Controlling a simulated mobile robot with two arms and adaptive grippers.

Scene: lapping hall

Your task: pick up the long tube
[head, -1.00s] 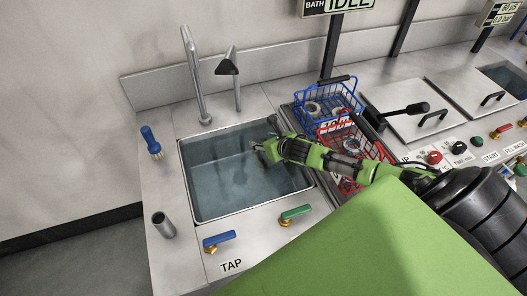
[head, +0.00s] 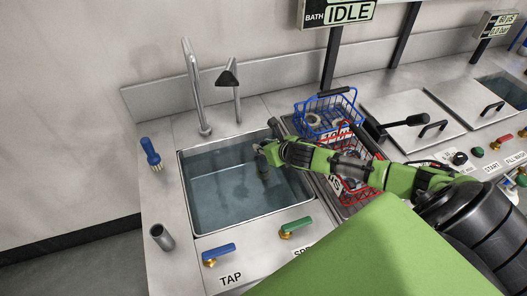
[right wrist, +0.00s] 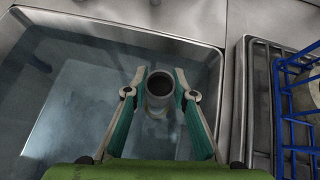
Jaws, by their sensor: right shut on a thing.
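My right gripper (head: 260,152) is over the water-filled sink basin, shut on a grey tube (head: 264,172) that hangs below the fingers. In the right wrist view the tube (right wrist: 160,88) shows nearly end-on, with a dark round opening, between the two teal finger pads (right wrist: 160,80). Its full length is hidden from that angle. Another grey tube (head: 162,238) stands upright on the counter left of the basin, apart from the gripper; it looks short. My left gripper is not in view.
The sink basin (head: 186,190) has a raised rim and a tall faucet (head: 193,85) behind it. A blue-handled brush (head: 150,150) is at left. Blue (head: 355,108) and red (head: 352,198) wire baskets stand right of the basin. Blue (head: 218,251) and green (head: 296,225) tap handles are in front.

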